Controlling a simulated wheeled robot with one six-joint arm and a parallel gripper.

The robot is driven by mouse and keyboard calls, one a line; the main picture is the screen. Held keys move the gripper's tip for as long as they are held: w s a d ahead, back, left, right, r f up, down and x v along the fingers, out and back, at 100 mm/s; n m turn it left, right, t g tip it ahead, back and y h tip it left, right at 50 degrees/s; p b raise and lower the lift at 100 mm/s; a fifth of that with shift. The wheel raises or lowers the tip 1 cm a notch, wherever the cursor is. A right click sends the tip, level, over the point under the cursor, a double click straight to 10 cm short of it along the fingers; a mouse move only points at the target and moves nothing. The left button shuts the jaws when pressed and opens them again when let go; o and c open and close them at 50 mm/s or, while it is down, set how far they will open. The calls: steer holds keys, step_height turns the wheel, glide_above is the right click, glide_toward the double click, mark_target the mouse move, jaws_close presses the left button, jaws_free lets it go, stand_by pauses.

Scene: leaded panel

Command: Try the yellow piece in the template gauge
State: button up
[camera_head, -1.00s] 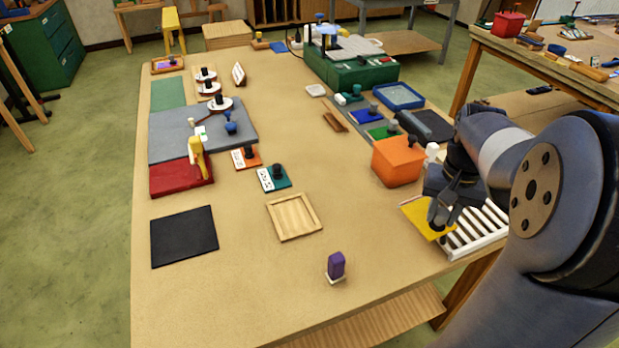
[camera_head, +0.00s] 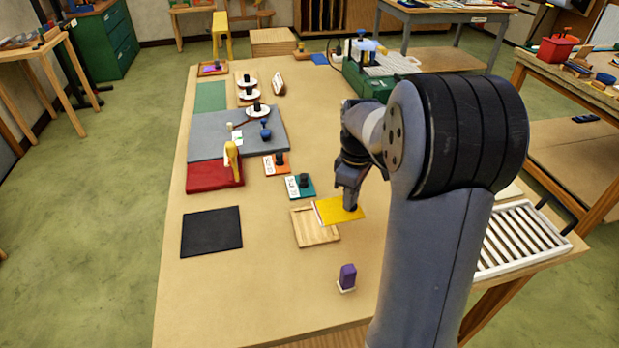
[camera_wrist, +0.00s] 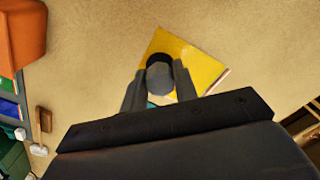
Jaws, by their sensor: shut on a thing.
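The yellow piece (camera_head: 337,211) is a flat yellow sheet with a pale and red strip along one edge. My gripper (camera_head: 349,201) is shut on the dark round knob on its top. In the wrist view the yellow piece (camera_wrist: 206,68) shows beyond the fingers (camera_wrist: 159,80), which close on both sides of the knob. A shallow square wooden frame (camera_head: 316,229), which looks like the template gauge, lies on the table. The piece overlaps its right back side in the head view. I cannot tell the height of the piece above the table.
A white slatted rack (camera_head: 515,240) stands at the table's right edge. A purple block (camera_head: 347,275) stands in front of the frame, a black mat (camera_head: 211,231) lies to its left, and teal (camera_head: 301,187) and orange (camera_head: 277,164) knobbed pieces lie behind it. My arm hides much of the right side.

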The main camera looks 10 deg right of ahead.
steer(key=w+a+f+n+p, duration=0.2)
steer(key=w+a+n+p, duration=0.2)
steer(key=n, duration=1.3)
steer(key=shift+w+a+n+p, duration=0.3)
steer(key=shift+w+a+n, duration=0.1)
steer(key=shift+w+a, duration=1.5)
steer(key=shift+d, duration=0.1)
steer(key=shift+f+b, duration=2)
steer(key=shift+f, duration=0.9)
steer(key=shift+f+b, duration=0.4)
steer(key=shift+f, duration=0.1)
steer(key=shift+r, duration=0.25)
steer(key=shift+f, duration=0.5)
steer(key=shift+r, duration=0.1)
